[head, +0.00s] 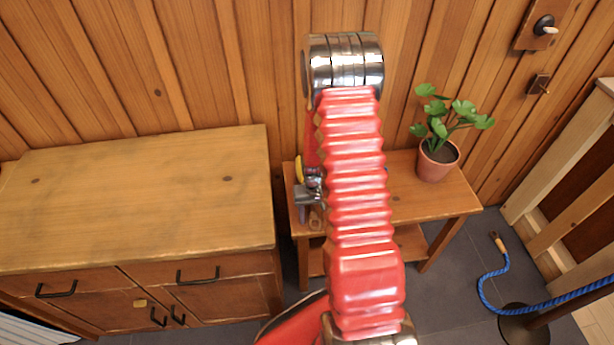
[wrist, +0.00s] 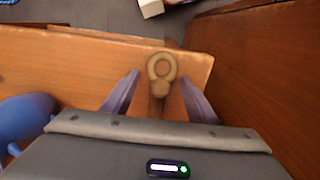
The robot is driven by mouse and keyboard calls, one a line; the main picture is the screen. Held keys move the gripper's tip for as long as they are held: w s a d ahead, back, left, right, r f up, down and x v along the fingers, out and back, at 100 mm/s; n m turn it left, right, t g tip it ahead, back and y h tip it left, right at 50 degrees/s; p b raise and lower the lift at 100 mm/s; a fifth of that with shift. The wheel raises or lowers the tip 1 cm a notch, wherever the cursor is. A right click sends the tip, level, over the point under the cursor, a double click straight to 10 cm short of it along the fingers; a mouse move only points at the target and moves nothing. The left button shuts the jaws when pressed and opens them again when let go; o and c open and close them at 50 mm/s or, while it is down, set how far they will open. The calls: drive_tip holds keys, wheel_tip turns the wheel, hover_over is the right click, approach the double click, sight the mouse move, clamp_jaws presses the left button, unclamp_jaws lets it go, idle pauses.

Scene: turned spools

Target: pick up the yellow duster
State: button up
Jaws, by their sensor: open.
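A small curved yellow piece (head: 299,169) shows beside my arm at the left end of the small wooden table; most of it is hidden, and I cannot tell whether it is the yellow duster. No yellow cloth shows in the wrist view. My gripper (head: 309,200) is over the left end of the table, partly hidden by my arm. In the wrist view my gripper (wrist: 160,76) is open, with its two purple-grey fingers apart. A tan ring-shaped wooden thing (wrist: 162,66) shows between and beyond the fingertips, near the table edge; it also shows in the head view (head: 315,222).
The small table (head: 420,207) carries a potted plant (head: 438,160) at its right. A wooden cabinet (head: 150,190) stands close on the left. A rounded blue thing (wrist: 25,118) is left in the wrist view. A blue rope (head: 487,283) hangs at right.

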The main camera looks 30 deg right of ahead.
drive_tip(key=shift+c, duration=0.4)
drive_tip(key=c, duration=1.1)
